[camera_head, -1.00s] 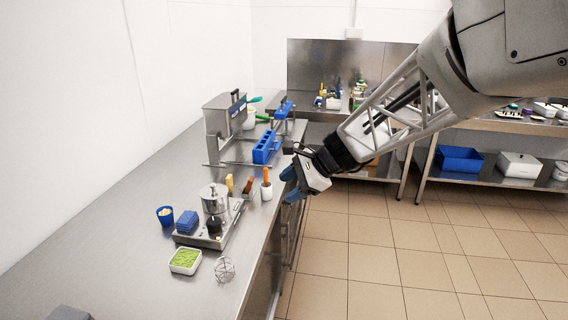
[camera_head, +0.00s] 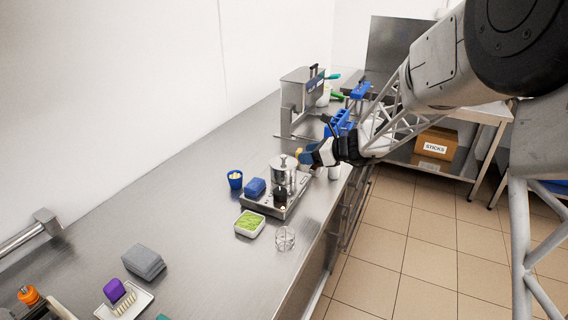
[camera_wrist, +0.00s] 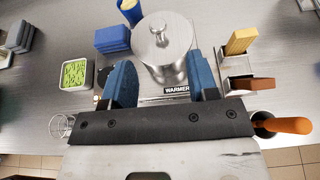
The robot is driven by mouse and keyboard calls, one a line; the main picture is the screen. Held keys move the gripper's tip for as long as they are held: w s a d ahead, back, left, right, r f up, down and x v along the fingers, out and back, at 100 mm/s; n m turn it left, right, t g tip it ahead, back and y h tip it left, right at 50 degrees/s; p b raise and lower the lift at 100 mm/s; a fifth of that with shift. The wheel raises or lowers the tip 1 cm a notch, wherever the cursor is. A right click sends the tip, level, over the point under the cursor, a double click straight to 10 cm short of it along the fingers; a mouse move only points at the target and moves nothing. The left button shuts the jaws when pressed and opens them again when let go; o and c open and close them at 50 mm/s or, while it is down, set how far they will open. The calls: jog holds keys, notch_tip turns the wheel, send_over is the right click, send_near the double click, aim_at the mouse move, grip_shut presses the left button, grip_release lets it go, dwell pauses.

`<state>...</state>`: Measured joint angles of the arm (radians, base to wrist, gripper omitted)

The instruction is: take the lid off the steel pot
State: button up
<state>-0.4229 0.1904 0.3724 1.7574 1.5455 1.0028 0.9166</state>
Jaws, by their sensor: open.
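The steel pot (camera_head: 279,178) stands on a flat steel warmer base (camera_head: 262,207) on the counter. Its round lid with a small knob (camera_wrist: 163,37) is on the pot and fills the top middle of the wrist view. My gripper (camera_head: 302,156) is just right of the pot in the head view. In the wrist view my gripper (camera_wrist: 164,80) shows two blue fingers spread apart, with the pot beyond and between them. The fingers look empty. I cannot tell whether they touch the pot.
Blue sponges (camera_head: 255,187), a blue cup (camera_head: 235,179) and a white tub of green bits (camera_head: 249,224) stand left of and before the pot. An orange-handled tool (camera_wrist: 285,125) is close right of my gripper.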

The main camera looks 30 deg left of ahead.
aim_at(286, 156)
jog(key=shift+a, duration=0.1)
jog(key=shift+x, duration=1.2)
jog(key=shift+x, duration=2.55)
jog(key=shift+s+a+r, duration=0.1)
jog(key=shift+s, duration=0.05)
grip_shut()
jog(key=shift+r, duration=0.15)
